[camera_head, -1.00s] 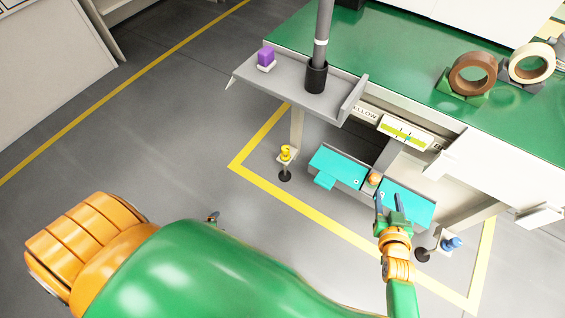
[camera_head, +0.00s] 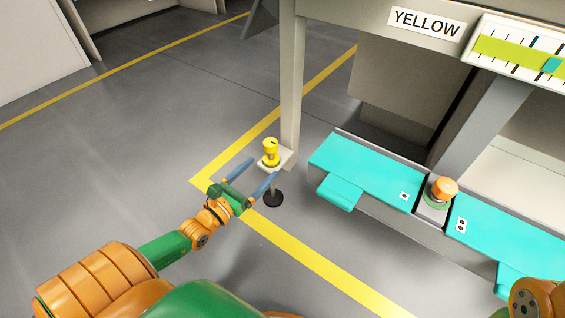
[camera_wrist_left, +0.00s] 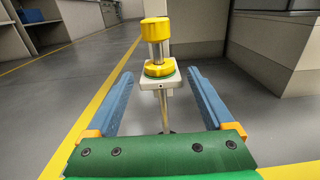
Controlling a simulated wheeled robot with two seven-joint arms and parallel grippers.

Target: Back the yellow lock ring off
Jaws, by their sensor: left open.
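The yellow lock ring (camera_wrist_left: 159,68) is the low yellow collar at the foot of a shiny shaft, in the left wrist view. A larger yellow knob (camera_wrist_left: 155,30) caps the shaft above it. In the head view the yellow fitting (camera_head: 270,152) stands upright on a small pale plate (camera_head: 284,162), where ring and knob are hard to tell apart. My left gripper (camera_head: 265,168) is open and empty, its blue fingers pointing at the fitting from the front. In the left wrist view the left gripper (camera_wrist_left: 160,75) has the fitting centred beyond its fingertips. My right gripper is out of view.
A pale post (camera_head: 290,90) rises behind the fitting, with a black foot (camera_head: 273,198) below. To the right are teal panels (camera_head: 365,170) with an orange button (camera_head: 444,188). A YELLOW label (camera_head: 426,22) and gauge (camera_head: 530,55) are above. Floor left is clear.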

